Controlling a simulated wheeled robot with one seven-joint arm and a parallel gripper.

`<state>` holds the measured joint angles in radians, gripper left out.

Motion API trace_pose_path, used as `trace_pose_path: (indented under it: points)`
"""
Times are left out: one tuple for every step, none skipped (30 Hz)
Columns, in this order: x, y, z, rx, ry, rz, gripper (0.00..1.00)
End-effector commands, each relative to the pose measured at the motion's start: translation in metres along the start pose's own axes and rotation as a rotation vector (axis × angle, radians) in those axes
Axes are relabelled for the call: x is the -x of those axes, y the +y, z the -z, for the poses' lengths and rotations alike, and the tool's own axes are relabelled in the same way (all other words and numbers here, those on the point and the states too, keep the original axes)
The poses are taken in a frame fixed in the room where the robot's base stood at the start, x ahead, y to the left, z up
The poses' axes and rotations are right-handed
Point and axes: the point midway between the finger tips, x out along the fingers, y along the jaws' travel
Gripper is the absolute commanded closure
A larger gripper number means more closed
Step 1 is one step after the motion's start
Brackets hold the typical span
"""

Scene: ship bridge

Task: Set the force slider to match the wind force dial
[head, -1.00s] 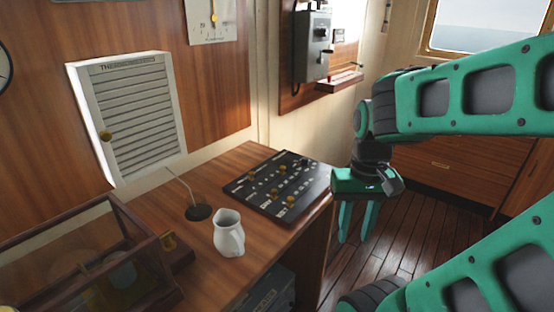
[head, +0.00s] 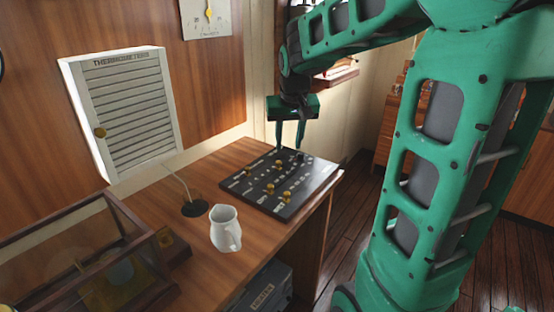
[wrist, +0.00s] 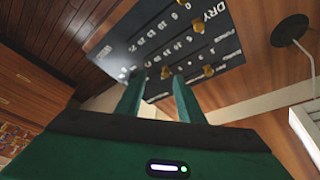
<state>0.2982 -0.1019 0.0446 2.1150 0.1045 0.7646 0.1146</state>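A black slider panel (head: 262,200) with white markings and several brass knobs lies on the wooden desk. In the wrist view the panel (wrist: 150,30) appears upside down, with "DRY" legible. I cannot tell which knob is the force slider. My gripper (head: 291,146) is over the panel's far end, pointing down. In the wrist view its two fingers (wrist: 158,98) are apart with nothing between them. Contact with the panel cannot be told. A pale gauge with a yellow pointer (head: 208,14) is cut off at the top; I cannot confirm it is the wind force dial.
A white jug (head: 224,230) stands on the desk left of the panel. Behind it is a dark round base with a thin rod (head: 194,208). A glass-and-wood case (head: 85,262) fills the near left. A louvred thermometer box (head: 125,100) hangs on the wall.

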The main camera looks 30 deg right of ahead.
Motion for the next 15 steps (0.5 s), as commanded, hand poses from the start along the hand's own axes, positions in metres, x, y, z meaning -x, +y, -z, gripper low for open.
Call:
trace_pose_path:
  points:
    - [-0.003,-0.007,0.012,0.005,0.013,0.007,0.65]
    - [-0.004,-0.011,0.017,0.007,0.02,0.011,0.65]
    - [-0.005,-0.014,0.021,0.008,0.027,0.015,0.65]
    - [-0.006,-0.016,0.024,0.009,0.03,0.017,0.65]
    - [-0.008,-0.017,0.025,0.009,0.032,0.018,0.65]
    - [-0.01,-0.018,0.027,0.01,0.034,0.019,0.65]
    - [-0.012,-0.018,0.027,0.01,0.035,0.019,0.65]
    - [-0.015,-0.018,0.027,0.01,0.035,0.019,0.65]
    - [-0.021,-0.018,0.027,0.01,0.033,0.019,0.65]
    - [-0.025,-0.019,0.027,0.01,0.032,0.019,0.65]
    - [-0.03,-0.019,0.027,0.01,0.032,0.019,0.65]
    - [-0.036,-0.019,0.027,0.011,0.031,0.019,0.65]
    - [-0.042,-0.019,0.027,0.011,0.031,0.019,0.65]
    - [-0.048,-0.019,0.027,0.011,0.03,0.019,0.65]
    - [-0.055,-0.019,0.027,0.011,0.031,0.019,0.65]
